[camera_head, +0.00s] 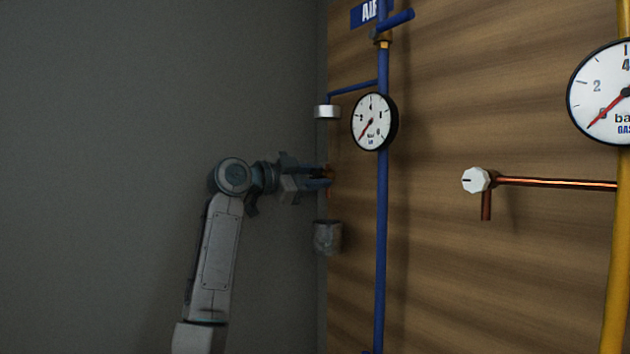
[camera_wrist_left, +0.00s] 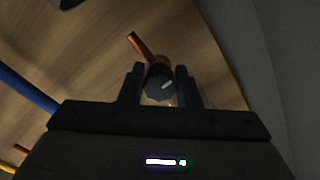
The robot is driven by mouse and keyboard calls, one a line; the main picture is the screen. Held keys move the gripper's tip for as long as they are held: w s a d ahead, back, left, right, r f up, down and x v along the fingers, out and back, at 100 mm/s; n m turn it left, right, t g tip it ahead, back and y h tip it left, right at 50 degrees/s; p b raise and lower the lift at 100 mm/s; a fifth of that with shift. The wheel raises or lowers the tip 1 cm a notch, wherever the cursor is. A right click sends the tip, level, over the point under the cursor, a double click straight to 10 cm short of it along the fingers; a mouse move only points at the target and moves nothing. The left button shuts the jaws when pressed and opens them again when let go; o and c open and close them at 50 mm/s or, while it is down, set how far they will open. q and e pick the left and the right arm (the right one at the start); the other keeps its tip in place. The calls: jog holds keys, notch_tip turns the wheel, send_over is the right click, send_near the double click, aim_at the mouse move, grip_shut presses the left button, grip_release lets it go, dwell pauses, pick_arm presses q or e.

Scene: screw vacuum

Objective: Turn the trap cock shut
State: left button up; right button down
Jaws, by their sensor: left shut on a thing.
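My left gripper (camera_head: 322,177) reaches in from the left to the left edge of the wooden panel. In the left wrist view, the two fingers of this gripper (camera_wrist_left: 158,78) stand on either side of the round grey knob of the trap cock (camera_wrist_left: 159,88) and are shut on it. The knob has a pale mark that slants up to the right. A copper pipe (camera_wrist_left: 140,44) runs up and left from behind the knob. In the head view the fingers hide most of the cock, and only a little copper shows. My right gripper is not in view.
A blue pipe (camera_head: 382,230) with a gauge (camera_head: 374,121) runs down the panel (camera_head: 440,280) just right of the gripper. A metal cap (camera_head: 327,112) sits above and a grey cup (camera_head: 327,237) below. Another white knob (camera_head: 475,180) sits farther right. The grey wall side is clear.

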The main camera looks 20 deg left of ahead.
pick_arm(q)
jog(key=shift+m, duration=0.4)
jog(key=o, duration=1)
jog(key=shift+r, duration=0.1)
